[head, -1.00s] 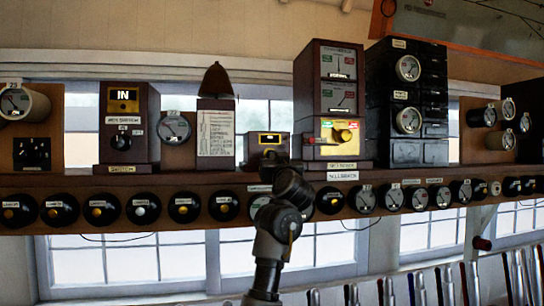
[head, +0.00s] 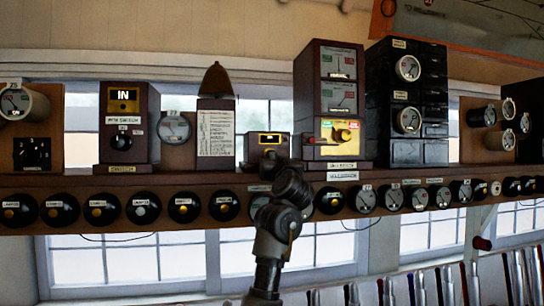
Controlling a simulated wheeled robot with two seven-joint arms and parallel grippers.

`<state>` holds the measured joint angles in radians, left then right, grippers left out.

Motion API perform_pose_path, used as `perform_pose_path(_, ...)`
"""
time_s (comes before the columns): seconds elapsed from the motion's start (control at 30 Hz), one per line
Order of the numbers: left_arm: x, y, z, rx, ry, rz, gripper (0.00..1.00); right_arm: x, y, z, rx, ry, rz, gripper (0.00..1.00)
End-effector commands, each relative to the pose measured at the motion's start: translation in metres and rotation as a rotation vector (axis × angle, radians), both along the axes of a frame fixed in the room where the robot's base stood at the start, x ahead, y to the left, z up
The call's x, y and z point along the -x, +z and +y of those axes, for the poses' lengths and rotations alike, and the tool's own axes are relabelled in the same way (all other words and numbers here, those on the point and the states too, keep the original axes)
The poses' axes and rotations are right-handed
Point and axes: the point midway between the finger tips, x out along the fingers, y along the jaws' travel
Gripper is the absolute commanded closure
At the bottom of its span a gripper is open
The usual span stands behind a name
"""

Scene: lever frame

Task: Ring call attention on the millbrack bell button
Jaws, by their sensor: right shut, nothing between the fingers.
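A tall dark wooden instrument (head: 329,90) stands on the shelf, with two dials above a lit green and yellow panel (head: 340,132) with a brass knob. A small red-tipped piece (head: 309,140) sticks out at its left. A white label (head: 342,175), which seems to read Millbrack, is on the shelf edge below. I cannot tell for certain which part is the bell button. My right gripper (head: 270,158) is shut and empty, in front of a small box (head: 267,145) with a yellow window, left of the tall instrument. Its wrist hides part of the shelf front. My left gripper is out of view.
The long shelf (head: 400,178) carries several instruments, with a row of round black knobs and dials along its front. A black stacked case (head: 405,100) stands to the right and a white card stand (head: 215,133) to the left. Coloured lever tops (head: 420,288) rise at the lower right.

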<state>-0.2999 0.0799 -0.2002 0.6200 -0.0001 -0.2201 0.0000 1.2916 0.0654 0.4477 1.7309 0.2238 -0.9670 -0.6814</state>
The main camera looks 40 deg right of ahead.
Motion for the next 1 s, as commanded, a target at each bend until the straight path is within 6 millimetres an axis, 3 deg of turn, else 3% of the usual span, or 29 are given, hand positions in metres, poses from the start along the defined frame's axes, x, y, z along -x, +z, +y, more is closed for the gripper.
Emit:
perform_pose_path(0.33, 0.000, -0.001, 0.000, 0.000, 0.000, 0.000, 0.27, -0.012, 0.000, -0.007, 0.000, 0.000, 0.000, 1.00)
perform_pose_path(1.0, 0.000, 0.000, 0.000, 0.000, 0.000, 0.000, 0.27, 0.003, 0.000, 0.001, 0.000, 0.000, 0.001, 1.00)
